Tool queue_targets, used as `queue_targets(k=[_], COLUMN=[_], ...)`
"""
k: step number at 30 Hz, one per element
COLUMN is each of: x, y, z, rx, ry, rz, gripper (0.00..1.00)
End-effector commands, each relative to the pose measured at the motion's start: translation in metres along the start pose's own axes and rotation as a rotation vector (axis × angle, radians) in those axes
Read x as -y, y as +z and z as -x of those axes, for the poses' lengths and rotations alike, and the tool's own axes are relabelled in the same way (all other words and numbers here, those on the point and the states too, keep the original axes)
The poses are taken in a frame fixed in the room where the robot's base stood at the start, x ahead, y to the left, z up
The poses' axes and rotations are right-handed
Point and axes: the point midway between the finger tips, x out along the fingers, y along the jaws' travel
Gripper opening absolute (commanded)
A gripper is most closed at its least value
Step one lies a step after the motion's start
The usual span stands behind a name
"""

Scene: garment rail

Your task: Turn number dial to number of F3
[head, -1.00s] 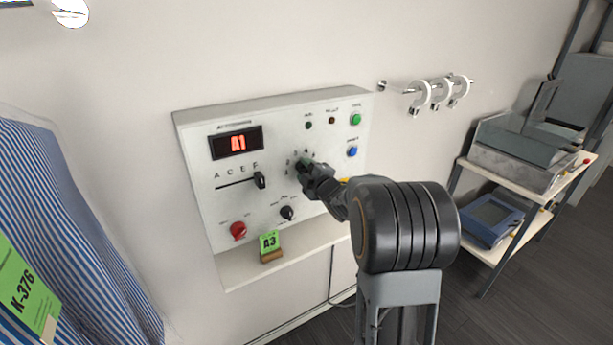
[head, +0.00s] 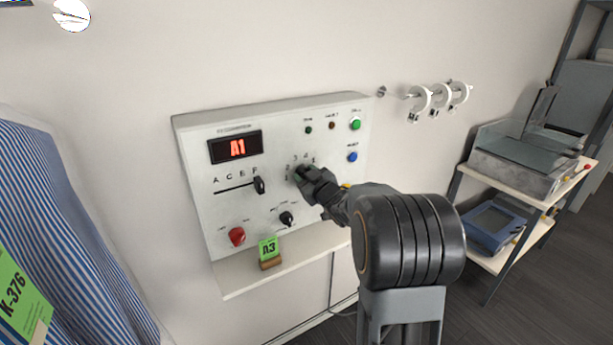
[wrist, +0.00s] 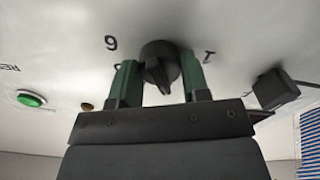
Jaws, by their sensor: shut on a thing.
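The number dial (wrist: 160,62) is a dark round knob with a pointer ridge. In the wrist view it sits between the two green fingers of my gripper (wrist: 160,78), which is shut on it. In the head view my gripper (head: 301,174) is at the middle of the white control panel (head: 330,125) and hides most of the dial. Printed numbers ring the dial; a 1 and an inverted 6 or 9 show in the wrist view. The display (head: 236,147) reads A1 in red. The letter slider (head: 260,185) is at F, the right end.
A green card (head: 268,247) reading A3 stands on the ledge below. A red knob (head: 237,236), a small black knob (head: 287,218), a green button (head: 355,124) and a blue button (head: 352,157) surround the dial. Striped cloth (head: 75,235) hangs left; a shelf stands right.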

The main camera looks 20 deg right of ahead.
Motion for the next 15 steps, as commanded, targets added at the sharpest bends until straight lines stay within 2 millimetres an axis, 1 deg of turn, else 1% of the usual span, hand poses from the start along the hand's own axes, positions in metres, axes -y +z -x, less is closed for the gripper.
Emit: queue_targets(k=[6, 15], x=[0.0001, 0.0002], y=[0.0001, 0.0004], z=[0.0, 0.0], rx=[0.001, 0.001], ry=[-0.001, 0.0], rz=[-0.111, -0.181], gripper=[0.19, 0.19])
